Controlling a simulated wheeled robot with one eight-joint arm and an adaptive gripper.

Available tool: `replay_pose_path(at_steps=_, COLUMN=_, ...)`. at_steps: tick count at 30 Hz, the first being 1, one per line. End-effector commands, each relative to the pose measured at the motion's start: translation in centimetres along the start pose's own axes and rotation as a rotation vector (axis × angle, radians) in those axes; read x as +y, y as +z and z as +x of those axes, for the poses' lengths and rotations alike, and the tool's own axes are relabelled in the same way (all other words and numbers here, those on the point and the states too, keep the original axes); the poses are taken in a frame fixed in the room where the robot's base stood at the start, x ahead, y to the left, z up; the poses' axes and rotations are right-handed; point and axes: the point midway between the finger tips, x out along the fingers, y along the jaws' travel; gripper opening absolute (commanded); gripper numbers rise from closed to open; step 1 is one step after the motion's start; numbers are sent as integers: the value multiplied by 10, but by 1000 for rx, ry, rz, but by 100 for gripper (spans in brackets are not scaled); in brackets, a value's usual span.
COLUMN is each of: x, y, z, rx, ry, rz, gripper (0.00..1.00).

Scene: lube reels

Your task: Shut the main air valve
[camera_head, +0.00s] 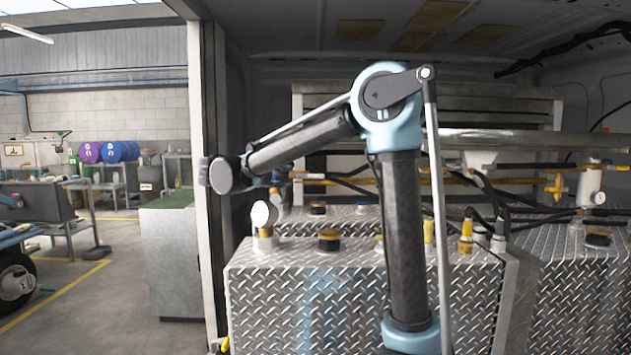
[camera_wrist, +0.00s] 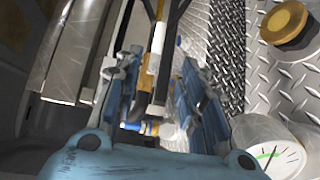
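In the wrist view, the two blue-grey fingers of my gripper (camera_wrist: 158,72) stand apart with a gap between them. A yellow and white pipe or handle (camera_wrist: 156,45) shows in that gap, beyond the fingers. Lower in the gap is a small blue and orange fitting (camera_wrist: 140,128), partly covered by the fingers. I cannot tell which of these is the main air valve, or whether a finger touches either one. In the head view, my gripper is mostly hidden behind my forearm, above the left side of the metal tanks.
A diamond-plate tank (camera_head: 270,300) with caps fills the foreground, and another (camera_head: 575,290) stands at right. A round white gauge (camera_head: 264,214) rises at the left tank; a gauge (camera_wrist: 272,155) shows near my gripper. Dark hoses (camera_head: 490,195) cross behind. A door post (camera_head: 203,130) stands left.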

Motion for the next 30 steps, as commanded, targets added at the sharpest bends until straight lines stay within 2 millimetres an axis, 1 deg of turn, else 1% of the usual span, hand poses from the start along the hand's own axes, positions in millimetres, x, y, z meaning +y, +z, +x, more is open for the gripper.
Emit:
replay_pose_path(at_steps=2, x=1, y=-1, z=3, rx=-1, ry=5, rz=0, gripper=37)
replay_pose_path(at_steps=5, x=1, y=-1, z=14, rx=-2, ry=4, rz=1, gripper=37)
replay_pose_path(at_steps=24, x=1, y=0, z=124, rx=-4, ry=2, rz=0, gripper=37)
replay_pose_path(at_steps=30, x=1, y=0, z=153, rx=-3, ry=2, rz=1, gripper=37)
